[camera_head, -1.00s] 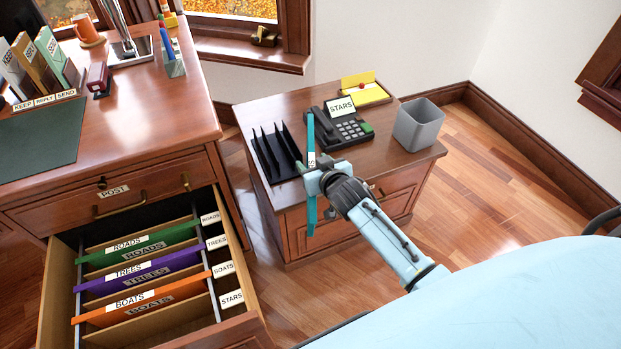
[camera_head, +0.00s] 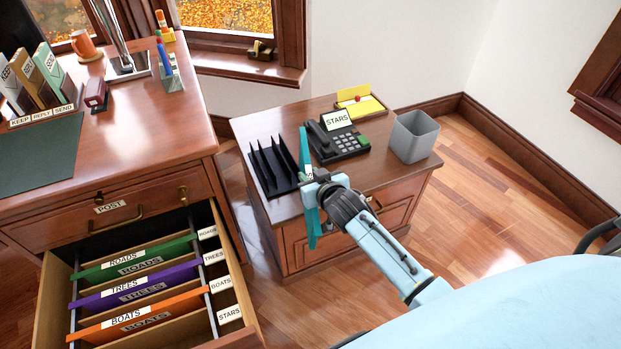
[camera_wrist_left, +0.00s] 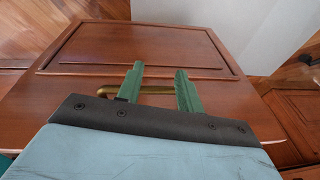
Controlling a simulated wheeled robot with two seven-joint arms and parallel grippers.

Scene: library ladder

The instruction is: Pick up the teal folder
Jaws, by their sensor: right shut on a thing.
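The teal folder (camera_head: 313,228) is upright and seen nearly edge-on in the head view, in front of the small cabinet (camera_head: 293,243). My right gripper (camera_head: 314,190) is shut on it near its middle. The folder's top rises between the black rack (camera_head: 272,168) and the telephone (camera_head: 338,138); whether it touches the cabinet is unclear. My left gripper (camera_wrist_left: 160,92) shows only in the left wrist view. Its two green fingers are apart with no folder between them, in front of a wooden panel with a brass handle (camera_wrist_left: 155,89).
An open drawer (camera_head: 46,290) at lower left holds green, purple and orange folders labelled ROADS, TREES and BOATS, plus a STARS label (camera_head: 230,313). Wood floor is clear to the right.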

